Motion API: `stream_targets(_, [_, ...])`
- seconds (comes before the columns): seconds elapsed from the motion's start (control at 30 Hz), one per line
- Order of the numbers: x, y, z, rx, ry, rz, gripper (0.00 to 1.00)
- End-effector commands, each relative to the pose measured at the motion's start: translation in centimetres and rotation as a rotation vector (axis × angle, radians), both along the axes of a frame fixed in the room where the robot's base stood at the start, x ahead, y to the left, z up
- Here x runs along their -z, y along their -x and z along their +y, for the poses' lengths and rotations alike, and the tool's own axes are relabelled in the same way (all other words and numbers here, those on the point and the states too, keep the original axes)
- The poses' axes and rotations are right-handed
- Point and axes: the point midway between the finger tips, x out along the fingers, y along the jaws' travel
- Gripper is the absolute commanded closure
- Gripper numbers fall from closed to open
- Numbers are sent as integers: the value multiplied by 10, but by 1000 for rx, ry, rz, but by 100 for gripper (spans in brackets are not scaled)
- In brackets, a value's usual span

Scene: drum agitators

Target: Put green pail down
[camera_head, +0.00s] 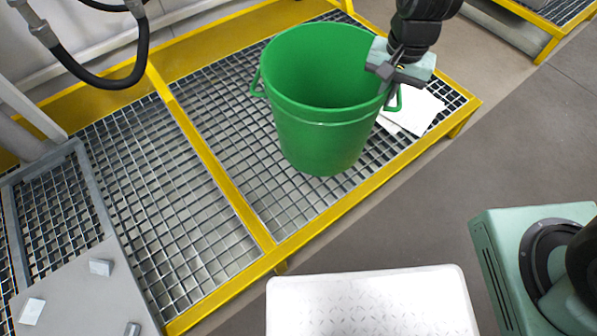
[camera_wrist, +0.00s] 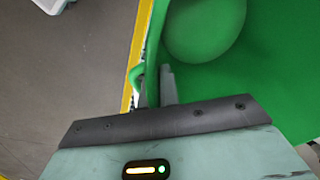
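The green pail (camera_head: 322,125) is upright and looks empty. It is over the metal grating of the yellow-framed platform (camera_head: 228,190); I cannot tell whether its base touches the grating or hangs slightly above it. My gripper (camera_head: 388,78) is at the pail's right rim, beside the right side handle. In the wrist view, the fingers of my gripper (camera_wrist: 160,88) are close together on the pail's rim, with the pail's green inside (camera_wrist: 270,75) to the right. The fingertips are partly hidden by the rim and wrist body.
White sheets (camera_head: 415,110) lie on the grating behind the pail, at right. The grating left of the pail is clear. A black hose (camera_head: 95,78) hangs at upper left. A grey panel with small blocks (camera_head: 85,290) is at lower left. Grey floor lies right of the platform.

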Motion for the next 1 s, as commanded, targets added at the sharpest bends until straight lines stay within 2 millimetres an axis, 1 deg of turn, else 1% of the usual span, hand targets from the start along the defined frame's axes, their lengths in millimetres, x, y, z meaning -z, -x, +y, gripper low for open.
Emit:
stream_targets(0.03, [11,6,16,36,-1,-5,100])
stream_targets(0.1, [17,15,34,107,-3,-8,100])
stream_targets(0.2, [25,27,54,200,-6,-11,100])
stream_targets(0.3, [30,38,70,271,-10,-13,100])
stream_targets(0.4, [32,45,81,324,-15,-16,100])
stream_targets(0.53, [35,49,87,360,-18,-16,100])
stream_targets(0.63, [44,50,88,370,-17,-15,100])
stream_targets(0.9, [93,51,88,370,-17,-14,100])
stream_targets(1.0, [100,50,88,369,-17,-15,100])
